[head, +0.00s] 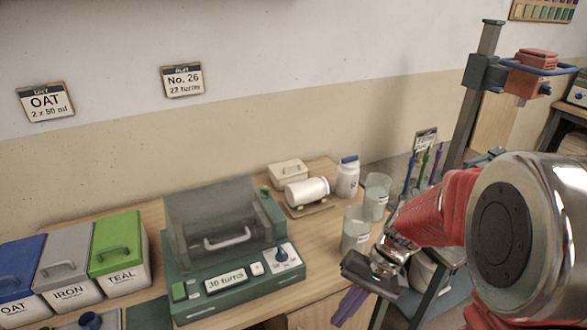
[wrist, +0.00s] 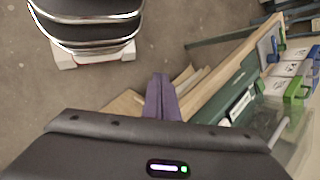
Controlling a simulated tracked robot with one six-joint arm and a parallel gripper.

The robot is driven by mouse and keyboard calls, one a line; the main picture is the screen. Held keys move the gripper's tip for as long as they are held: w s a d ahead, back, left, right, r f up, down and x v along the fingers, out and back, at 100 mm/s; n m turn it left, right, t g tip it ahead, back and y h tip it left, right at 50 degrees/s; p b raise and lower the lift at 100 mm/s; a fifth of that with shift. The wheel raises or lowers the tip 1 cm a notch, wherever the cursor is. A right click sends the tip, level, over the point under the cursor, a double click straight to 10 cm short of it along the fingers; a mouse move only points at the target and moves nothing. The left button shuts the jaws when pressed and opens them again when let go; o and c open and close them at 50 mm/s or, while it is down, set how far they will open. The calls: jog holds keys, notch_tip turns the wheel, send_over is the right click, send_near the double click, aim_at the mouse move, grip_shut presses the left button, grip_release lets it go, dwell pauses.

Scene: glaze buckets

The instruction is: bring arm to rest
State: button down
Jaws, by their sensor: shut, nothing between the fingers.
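My gripper (head: 346,312) is on the right side of the head view, with its purple fingers together and pointing down. It hangs in front of the wooden bench (head: 325,305), by the bench's right end. In the wrist view the closed fingers (wrist: 161,98) show at the centre, with nothing between them. My red and chrome arm reaches in from the right of the head view and is bent at the elbow.
A green machine (head: 220,265) with a clear lid stands on the bench. Blue, grey and green lidded bins (head: 118,255) are at left. Two clear beakers (head: 356,232) stand close behind my gripper. A stand (head: 482,70) rises at right. Bare floor (wrist: 190,30) shows in the wrist view.

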jog(key=s+d+r+n+t+h, duration=0.1)
jog(key=s+d+r+t+h, duration=0.1)
jog(key=r, duration=0.6)
jog(key=s+d+r+n+t+h, duration=0.1)
jog(key=s+d+r+t+h, duration=0.2)
jog(key=s+r+t, duration=0.3)
notch_tip(320, 180, up, 3)
jog(key=shift+n+t+h, duration=0.3)
jog(key=shift+h, duration=0.1)
jog(key=c, duration=2.5)
grip_release()
